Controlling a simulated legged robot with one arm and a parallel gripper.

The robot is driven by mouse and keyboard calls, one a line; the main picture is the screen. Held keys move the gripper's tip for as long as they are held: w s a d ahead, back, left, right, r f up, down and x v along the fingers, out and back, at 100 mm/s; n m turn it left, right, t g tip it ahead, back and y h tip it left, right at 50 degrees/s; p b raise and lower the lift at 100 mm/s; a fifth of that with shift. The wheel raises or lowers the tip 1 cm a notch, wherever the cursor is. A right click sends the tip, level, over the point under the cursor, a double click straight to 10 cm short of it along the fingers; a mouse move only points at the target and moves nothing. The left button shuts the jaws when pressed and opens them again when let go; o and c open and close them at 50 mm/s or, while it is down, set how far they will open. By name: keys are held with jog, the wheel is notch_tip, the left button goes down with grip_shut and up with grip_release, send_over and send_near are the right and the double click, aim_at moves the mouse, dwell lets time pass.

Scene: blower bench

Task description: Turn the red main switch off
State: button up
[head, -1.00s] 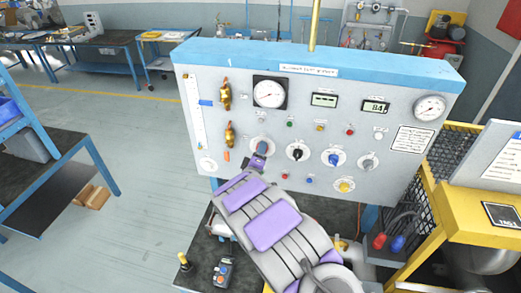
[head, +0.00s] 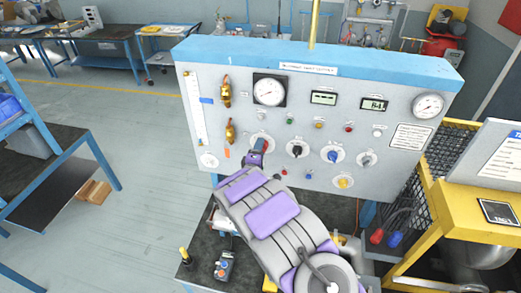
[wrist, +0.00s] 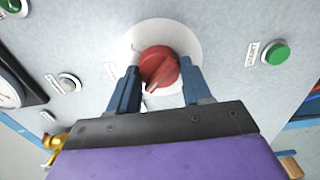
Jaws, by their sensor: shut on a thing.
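The red main switch (wrist: 160,66) is a round red knob with a raised grip on a white disc, in the middle of the wrist view. My gripper (wrist: 159,78) has its two blue fingers on either side of the knob, shut on it. The knob's grip ridge stands tilted in the wrist view. In the head view my gripper (head: 258,147) is at the lower left part of the grey panel (head: 392,100) and largely covers the switch.
A black knob (head: 297,149), a blue knob (head: 332,154) and a grey knob (head: 366,159) stand to the right of the switch. Brass valves (head: 230,130) are on the left. A green button (wrist: 277,53) is close by. A yellow frame (head: 425,215) stands at the right.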

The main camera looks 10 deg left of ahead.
jog(key=shift+a+f, duration=0.1)
jog(key=shift+a, duration=0.05)
jog(key=o, duration=1)
jog(key=shift+a+f, duration=0.1)
jog(key=shift+a, duration=0.25)
jog(key=shift+o, duration=0.2)
jog(key=shift+d, duration=0.15)
jog(key=s+b, duration=0.3)
jog(key=s, duration=1.4)
jog(key=shift+s+a, duration=0.15)
jog(key=shift+a, duration=0.3)
jog(key=shift+a, duration=0.1)
